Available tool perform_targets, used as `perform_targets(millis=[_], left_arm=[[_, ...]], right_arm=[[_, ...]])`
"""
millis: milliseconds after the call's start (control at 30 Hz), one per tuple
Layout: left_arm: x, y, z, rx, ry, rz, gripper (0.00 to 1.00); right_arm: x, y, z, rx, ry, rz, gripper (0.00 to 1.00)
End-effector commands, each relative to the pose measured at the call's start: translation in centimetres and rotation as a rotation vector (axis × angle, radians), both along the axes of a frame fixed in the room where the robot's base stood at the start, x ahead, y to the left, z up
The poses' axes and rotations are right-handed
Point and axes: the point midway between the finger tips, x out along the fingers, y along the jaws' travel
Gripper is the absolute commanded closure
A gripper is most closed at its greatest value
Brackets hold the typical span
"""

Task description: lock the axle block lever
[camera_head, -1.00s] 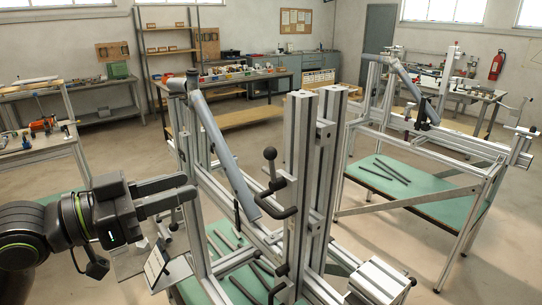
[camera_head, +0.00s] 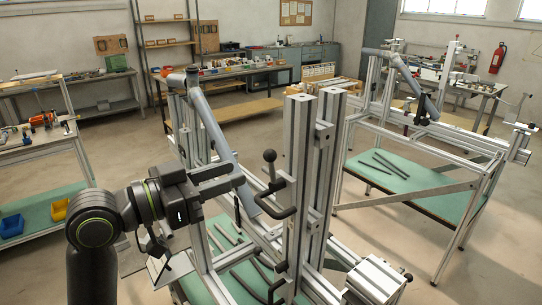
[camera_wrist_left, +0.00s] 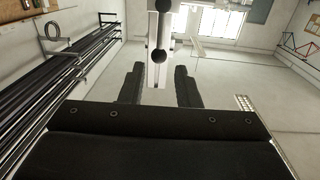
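The jig's upright aluminium posts (camera_head: 298,165) stand at the centre of the head view. A black lever with a ball knob (camera_head: 270,155) sticks up from a fitting on the left side of these posts. A black bow-shaped handle (camera_head: 275,212) sits just below it. My left gripper (camera_head: 242,176) is open and empty, left of the lever and apart from it. In the left wrist view a black ball knob (camera_wrist_left: 159,55) shows ahead, between the spread fingers (camera_wrist_left: 158,82), against a pale post. I cannot tell the lever's lock state. My right gripper is out of view.
A grey slanted tube (camera_head: 212,125) runs down behind my left gripper towards the posts. A green shelf (camera_head: 235,240) with dark rods lies below. A second frame stand (camera_head: 440,150) is at the right. Open floor lies between the stands.

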Motion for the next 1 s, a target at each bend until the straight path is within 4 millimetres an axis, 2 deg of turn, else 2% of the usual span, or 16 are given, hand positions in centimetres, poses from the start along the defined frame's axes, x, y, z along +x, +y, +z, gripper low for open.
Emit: perform_targets(millis=[600, 800, 1000], left_arm=[[4.1, -6.5, 0.3, -0.004, 0.004, -0.003, 0.70], [4.9, -7.7, 0.1, -0.001, 0.002, -0.002, 0.70], [5.1, -8.0, 0.0, 0.001, 0.000, -0.001, 0.70]], right_arm=[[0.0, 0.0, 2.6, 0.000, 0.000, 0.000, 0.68], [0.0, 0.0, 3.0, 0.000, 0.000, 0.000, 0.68], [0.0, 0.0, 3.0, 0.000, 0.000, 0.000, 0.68]])
